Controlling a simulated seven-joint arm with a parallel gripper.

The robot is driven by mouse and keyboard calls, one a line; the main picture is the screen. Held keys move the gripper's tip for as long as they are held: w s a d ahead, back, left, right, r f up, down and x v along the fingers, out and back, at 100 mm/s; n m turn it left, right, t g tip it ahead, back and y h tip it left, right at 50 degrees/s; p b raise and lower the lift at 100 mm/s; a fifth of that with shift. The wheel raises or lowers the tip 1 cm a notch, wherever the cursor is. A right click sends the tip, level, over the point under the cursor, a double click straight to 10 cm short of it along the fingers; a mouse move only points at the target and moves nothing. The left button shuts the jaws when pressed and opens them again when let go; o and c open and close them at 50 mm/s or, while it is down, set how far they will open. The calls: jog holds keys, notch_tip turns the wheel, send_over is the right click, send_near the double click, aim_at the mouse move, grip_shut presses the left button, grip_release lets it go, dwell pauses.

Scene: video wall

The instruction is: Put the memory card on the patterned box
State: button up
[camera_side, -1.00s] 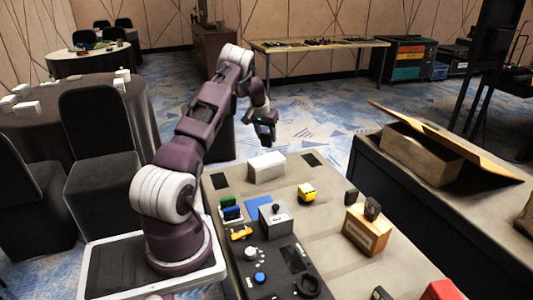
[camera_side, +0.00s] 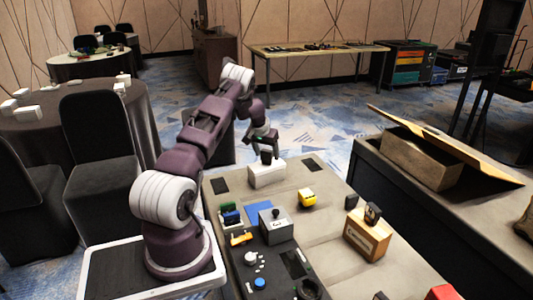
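A small dark upright piece (camera_side: 266,157), which looks like the memory card, is at the top of a white box (camera_side: 268,176) near the back of the table. I cannot tell whether it touches the box. My gripper (camera_side: 265,143) is directly above the dark piece, with its fingers pointing down. The fingers are too small to show whether they grip it or are apart. The pattern on the white box is too small to make out. A wooden box with a pale label (camera_side: 366,238) stands at the right, with another dark piece (camera_side: 372,213) on top.
A red object (camera_side: 444,292) is at the front edge.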

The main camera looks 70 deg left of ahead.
jog(key=v, duration=1.2)
jog(key=w+d+r+m+t+h, duration=0.1)
jog(key=d+r, duration=0.5)
jog(key=d, duration=0.4)
jog(key=w+d+r+m+h, duration=0.1)
jog(key=w+d+r+m, duration=0.1)
jog(key=d+r, duration=0.6)
jog(key=w+d+r+m+t, duration=0.1)
jog(key=d+r, duration=0.4)
jog(key=d, duration=0.6)
jog(key=s+d+r+m+h, duration=0.1)
jog(key=s+d+r+m, duration=0.1)
jog(key=s+d, duration=0.5)
jog(key=s+d+r+m, duration=0.1)
jog(key=s+d, duration=0.3)
jog(key=d, duration=0.6)
jog(key=s+d+f+m, duration=0.1)
jog(key=s+d, duration=0.1)
jog(key=s, duration=0.4)
jog(key=s+d+f+m, duration=0.1)
jog(key=s+d+f, duration=0.1)
jog(key=s, duration=0.4)
jog(key=shift+d, duration=0.15)
